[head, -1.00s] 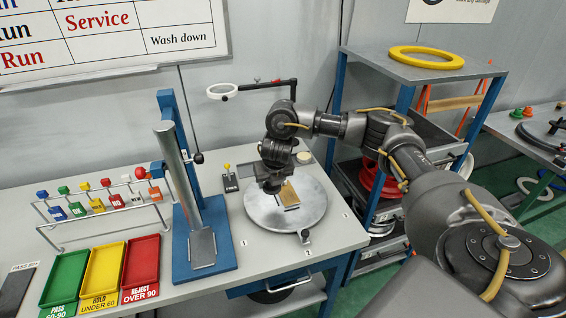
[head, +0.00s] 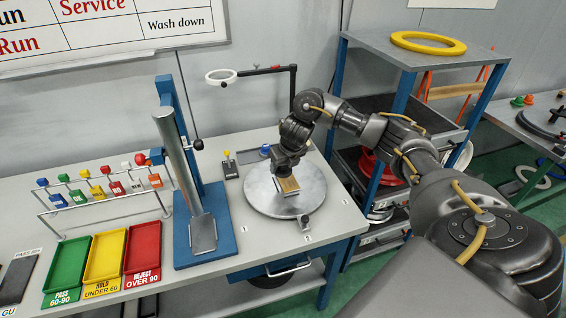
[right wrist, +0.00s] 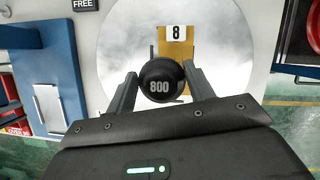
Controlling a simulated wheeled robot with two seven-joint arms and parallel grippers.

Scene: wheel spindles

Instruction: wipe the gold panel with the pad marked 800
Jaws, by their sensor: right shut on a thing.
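The gold panel (head: 289,185) lies on the round grey turntable (head: 262,200) in the head view. In the right wrist view the panel (right wrist: 176,50) carries a white label with an 8. My right gripper (head: 286,168) is over the panel's far part. It is shut on the black round pad marked 800 (right wrist: 160,82), which sits between the two fingers in the wrist view. The pad covers part of the panel there; I cannot tell whether it touches it. In the head view the gripper hides the pad. My left gripper is not in view.
A blue stand with a metal column (head: 178,160) is left of the turntable. Green (head: 66,268), yellow (head: 104,260) and red (head: 143,250) trays and a rack of tags are farther left. A magnifier arm (head: 222,76) reaches behind. A blue knob (head: 265,149) is beyond the turntable.

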